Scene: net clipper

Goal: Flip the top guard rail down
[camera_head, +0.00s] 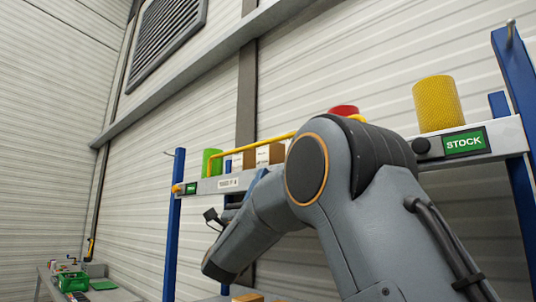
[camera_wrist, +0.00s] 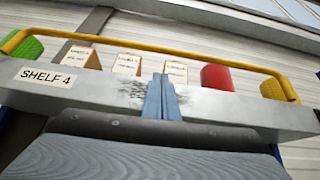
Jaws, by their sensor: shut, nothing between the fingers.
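In the head view part of the rail (camera_head: 255,145) shows, and my arm hides the rest. My gripper (camera_wrist: 162,80) has its blue fingers together and empty. In the wrist view they overlap the grey front face of the shelf (camera_wrist: 215,108), with their tips below the rail and in front of the boxes. I cannot tell whether they touch the shelf.
On the shelf are a green roll (camera_wrist: 24,48), several small labelled boxes (camera_wrist: 126,64), a red roll (camera_wrist: 217,78) and a yellow roll (camera_head: 437,103). Blue posts (camera_head: 173,225) hold the shelf ends. A workbench with a green crate (camera_head: 73,282) stands at the lower left.

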